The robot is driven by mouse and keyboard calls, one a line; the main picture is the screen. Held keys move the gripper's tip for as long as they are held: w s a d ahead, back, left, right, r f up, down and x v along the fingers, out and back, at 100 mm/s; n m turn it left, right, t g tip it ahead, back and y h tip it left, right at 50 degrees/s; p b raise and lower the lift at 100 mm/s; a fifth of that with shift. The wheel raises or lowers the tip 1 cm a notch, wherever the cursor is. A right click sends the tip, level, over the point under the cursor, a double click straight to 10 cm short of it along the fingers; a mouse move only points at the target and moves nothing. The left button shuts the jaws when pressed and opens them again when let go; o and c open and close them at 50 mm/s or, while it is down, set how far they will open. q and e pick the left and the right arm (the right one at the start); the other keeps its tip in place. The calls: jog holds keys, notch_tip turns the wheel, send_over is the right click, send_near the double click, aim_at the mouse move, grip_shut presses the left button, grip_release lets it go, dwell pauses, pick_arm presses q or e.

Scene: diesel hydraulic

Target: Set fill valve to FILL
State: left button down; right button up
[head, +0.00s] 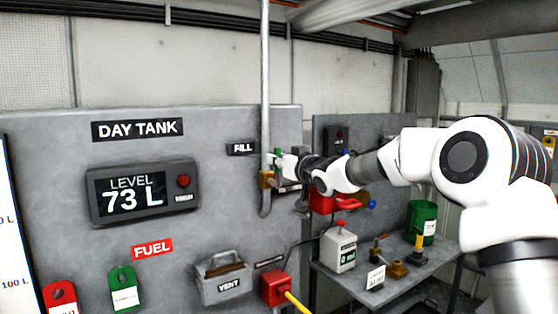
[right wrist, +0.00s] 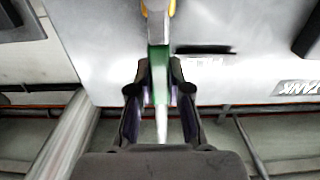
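The fill valve (head: 266,179) is a brass-coloured body on a vertical pipe, right of the FILL label (head: 243,148). Its green lever (head: 278,154) shows just above and right of the body. In the right wrist view the green lever (right wrist: 160,72) runs between the two dark fingers, its pale end pointing toward the palm. My right gripper (head: 288,163) is at the valve, partly hidden by its own wrist in the head view. Its fingers (right wrist: 160,66) stand either side of the lever with narrow gaps. My left gripper is not in view.
The DAY TANK panel carries a level display (head: 143,192) reading 73 L. A bench (head: 400,285) with several fittings stands at right.

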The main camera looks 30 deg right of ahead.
jog(key=o, duration=0.4)
jog(key=shift+w, duration=0.1)
jog(key=shift+w+a+f, duration=0.1)
jog(key=shift+w, duration=0.1)
jog(key=s, duration=0.8)
jog(key=s+d, duration=0.1)
jog(key=s, duration=0.3)
jog(key=shift+a, duration=0.1)
